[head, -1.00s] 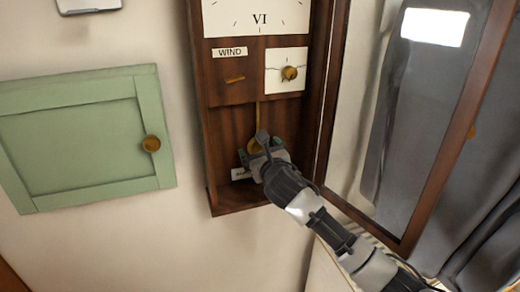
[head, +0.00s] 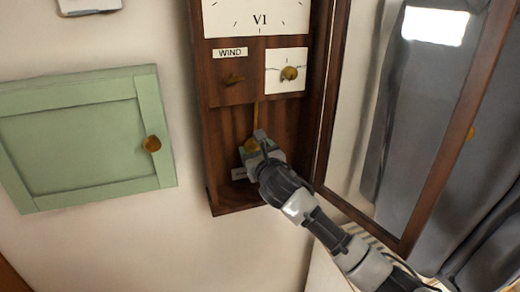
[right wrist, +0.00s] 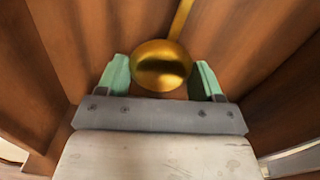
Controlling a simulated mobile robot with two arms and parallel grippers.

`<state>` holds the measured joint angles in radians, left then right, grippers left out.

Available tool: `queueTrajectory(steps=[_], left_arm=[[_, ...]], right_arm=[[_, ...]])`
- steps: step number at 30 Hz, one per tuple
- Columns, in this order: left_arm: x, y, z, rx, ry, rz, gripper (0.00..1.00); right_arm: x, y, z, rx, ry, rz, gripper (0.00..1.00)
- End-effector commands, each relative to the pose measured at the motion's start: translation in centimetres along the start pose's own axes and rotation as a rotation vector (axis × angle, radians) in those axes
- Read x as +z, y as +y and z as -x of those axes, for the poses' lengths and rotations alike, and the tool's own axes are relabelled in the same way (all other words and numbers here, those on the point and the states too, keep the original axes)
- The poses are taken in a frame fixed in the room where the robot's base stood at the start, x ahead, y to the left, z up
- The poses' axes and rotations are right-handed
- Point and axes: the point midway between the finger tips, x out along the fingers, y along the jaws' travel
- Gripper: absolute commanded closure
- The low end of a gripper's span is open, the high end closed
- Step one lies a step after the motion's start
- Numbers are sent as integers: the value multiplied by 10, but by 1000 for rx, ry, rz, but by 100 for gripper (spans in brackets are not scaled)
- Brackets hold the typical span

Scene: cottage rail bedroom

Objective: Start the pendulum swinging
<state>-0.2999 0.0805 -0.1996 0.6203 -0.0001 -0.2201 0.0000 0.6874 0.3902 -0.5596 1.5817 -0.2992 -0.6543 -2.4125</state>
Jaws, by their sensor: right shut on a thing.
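The wooden wall clock (head: 222,125) hangs with its glass door (head: 440,160) swung open to the right. Its brass pendulum bob (head: 250,146) hangs on a thin rod (head: 256,112) in the lower case, partly hidden by my right gripper (head: 255,143). In the right wrist view the round bob (right wrist: 161,66) sits between the green-padded fingertips of my right gripper (right wrist: 161,78), which is shut on it. The rod runs up and slightly right there. My left gripper is not in view.
The clock case walls stand close around my right gripper. A green wall cabinet (head: 75,140) is at left.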

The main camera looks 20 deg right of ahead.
Motion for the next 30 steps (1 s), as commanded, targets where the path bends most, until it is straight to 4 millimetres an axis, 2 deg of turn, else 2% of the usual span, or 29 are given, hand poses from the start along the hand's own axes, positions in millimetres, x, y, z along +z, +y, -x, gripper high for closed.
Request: queueTrajectory(steps=[7, 17, 18, 23, 30], left_arm=[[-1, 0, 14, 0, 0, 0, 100], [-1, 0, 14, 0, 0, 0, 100], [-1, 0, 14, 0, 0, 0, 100], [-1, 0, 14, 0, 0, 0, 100], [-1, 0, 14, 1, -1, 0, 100]], right_arm=[[9, 28, 0, 1, 2, -141, 76], [8, 32, 0, 1, 1, -163, 76], [8, 32, 0, 1, 1, -163, 32], [8, 32, 0, 1, 1, -162, 8], [8, 32, 0, 1, 1, -162, 8]])
